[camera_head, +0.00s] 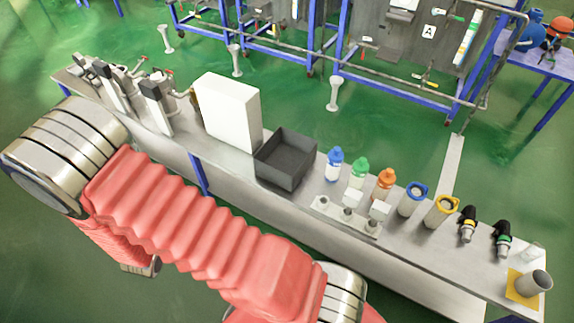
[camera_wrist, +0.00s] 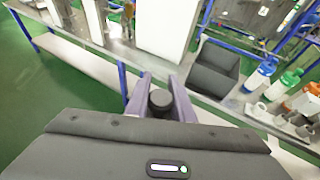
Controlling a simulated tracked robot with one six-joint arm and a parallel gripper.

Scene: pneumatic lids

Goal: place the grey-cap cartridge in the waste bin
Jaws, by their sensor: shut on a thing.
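In the wrist view, my gripper (camera_wrist: 160,101) is shut on an upright piece with a round dark grey cap, which I take to be the grey-cap cartridge (camera_wrist: 160,99). Only its top shows between the two fingers; its lower part is hidden. The waste bin, which I take to be the open dark grey box (camera_head: 274,174), stands on the bench in the head view. It also shows in the wrist view (camera_wrist: 207,82), beyond and to the right of my gripper. Its visible inside looks empty. My gripper is outside the head view.
A white box (camera_head: 227,112) stands left of the bin. Blue, green and orange capped bottles (camera_head: 359,172) stand right of it, behind a small metal rack (camera_head: 345,215). Farther right are ringed holders (camera_head: 438,212), dark fittings (camera_head: 468,226) and a grey cup (camera_head: 535,284).

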